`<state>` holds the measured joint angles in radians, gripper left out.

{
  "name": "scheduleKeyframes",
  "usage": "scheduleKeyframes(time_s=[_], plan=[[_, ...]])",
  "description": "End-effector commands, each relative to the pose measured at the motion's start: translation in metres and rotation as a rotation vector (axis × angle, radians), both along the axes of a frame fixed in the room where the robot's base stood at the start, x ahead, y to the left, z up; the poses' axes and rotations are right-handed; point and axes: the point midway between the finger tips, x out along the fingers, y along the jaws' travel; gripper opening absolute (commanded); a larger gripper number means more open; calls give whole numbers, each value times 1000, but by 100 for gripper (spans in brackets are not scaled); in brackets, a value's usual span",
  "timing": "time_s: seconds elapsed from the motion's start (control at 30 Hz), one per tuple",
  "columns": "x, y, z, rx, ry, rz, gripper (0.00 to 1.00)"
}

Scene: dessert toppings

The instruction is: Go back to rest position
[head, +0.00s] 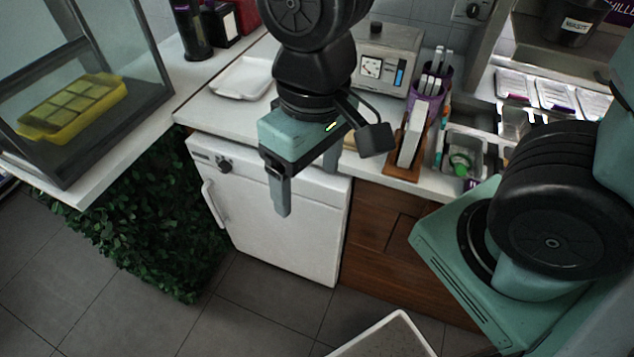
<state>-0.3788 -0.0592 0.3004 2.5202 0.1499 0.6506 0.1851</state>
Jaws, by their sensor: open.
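My gripper (306,180) hangs in the middle of the head view, in front of the counter edge and above the white fridge door. Its fingers point down and stand apart with nothing between them. The nearer finger shows in full; the other is partly hidden by the gripper body and a black camera-like block beside it.
A white fridge (285,225) stands under the counter. On the counter are a white tray (241,78), a metal appliance (385,62) and a wooden holder (407,145). A glass case (150,60) with a yellow tray (72,105) stands left. Floor (215,315) ahead looks clear.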

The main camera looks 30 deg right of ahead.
Motion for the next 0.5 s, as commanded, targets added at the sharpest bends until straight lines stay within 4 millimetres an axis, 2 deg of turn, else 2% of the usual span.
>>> scheduleKeyframes(time_s=[0.03,0.1,0.2,0.5], plan=[[-11,2,1,-7,-16,106,77],[-20,3,2,-15,-30,215,77],[-26,3,2,-22,-39,290,77],[-26,3,2,-23,-40,299,77]])
